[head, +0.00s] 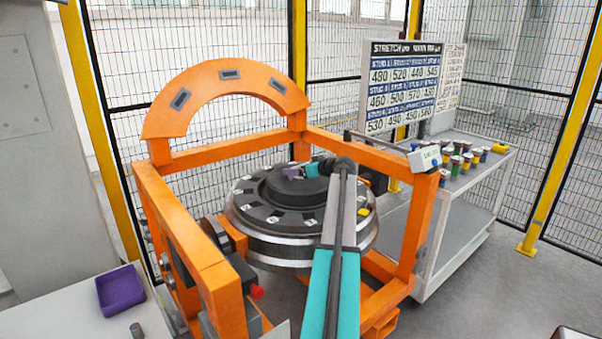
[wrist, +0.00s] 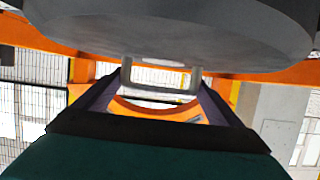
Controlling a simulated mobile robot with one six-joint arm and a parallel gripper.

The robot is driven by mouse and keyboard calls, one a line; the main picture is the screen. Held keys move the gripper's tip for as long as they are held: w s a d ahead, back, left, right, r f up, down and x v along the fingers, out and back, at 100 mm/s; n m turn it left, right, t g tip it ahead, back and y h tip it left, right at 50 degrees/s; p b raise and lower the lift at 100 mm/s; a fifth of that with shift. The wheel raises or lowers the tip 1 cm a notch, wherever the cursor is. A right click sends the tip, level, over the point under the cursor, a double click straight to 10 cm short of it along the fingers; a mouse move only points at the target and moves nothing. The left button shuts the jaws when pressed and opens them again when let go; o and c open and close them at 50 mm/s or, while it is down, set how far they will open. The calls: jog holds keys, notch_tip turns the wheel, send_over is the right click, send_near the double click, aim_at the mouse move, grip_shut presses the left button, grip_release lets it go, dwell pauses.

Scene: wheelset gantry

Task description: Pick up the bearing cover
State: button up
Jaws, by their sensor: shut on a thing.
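The bearing cover is a dark grey round disc (head: 297,189) in the middle of the wheelset (head: 270,222) in the head view. In the wrist view its broad grey face (wrist: 180,35) fills the top, with a grey U-shaped handle (wrist: 126,76) standing out from it. My gripper (head: 293,171) is over the cover in the head view. In the wrist view the dark fingers of my gripper (wrist: 160,88) are on both sides of the handle, shut on it. I cannot tell whether the cover rests on the wheelset or is raised from it.
An orange gantry frame (head: 190,238) with an arch (head: 228,75) surrounds the wheelset. A trolley (head: 470,195) with several small cans stands right. A purple tray (head: 121,290) lies on a table at lower left. Mesh fencing closes the back.

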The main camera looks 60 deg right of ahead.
jog(key=shift+r+b, duration=1.05)
jog(key=shift+r, duration=3.65)
jog(key=w+a+f+n+y+p, duration=0.1)
jog(key=w+a+p, duration=0.1)
jog(key=w+a, duration=0.9)
jog(key=w+a+y+p, duration=0.15)
jog(key=w+a, duration=0.35)
jog(key=a, duration=1.2)
jog(key=w+a+f+n+p, duration=0.1)
jog(key=w+a+p, duration=0.1)
jog(key=w+a, duration=0.95)
jog(key=s+a+r+y+p, duration=0.1)
jog(key=s+a+r+p, duration=0.1)
jog(key=a, duration=1.8)
jog(key=s+a+r+n+y+p, duration=0.1)
jog(key=s+a+r+p, duration=0.1)
jog(key=a, duration=1.8)
jog(key=shift+s+a+n+t+p, duration=0.3)
jog(key=shift+s+a+p, duration=0.1)
jog(key=shift+s+p, duration=0.2)
jog(key=shift+s, duration=0.2)
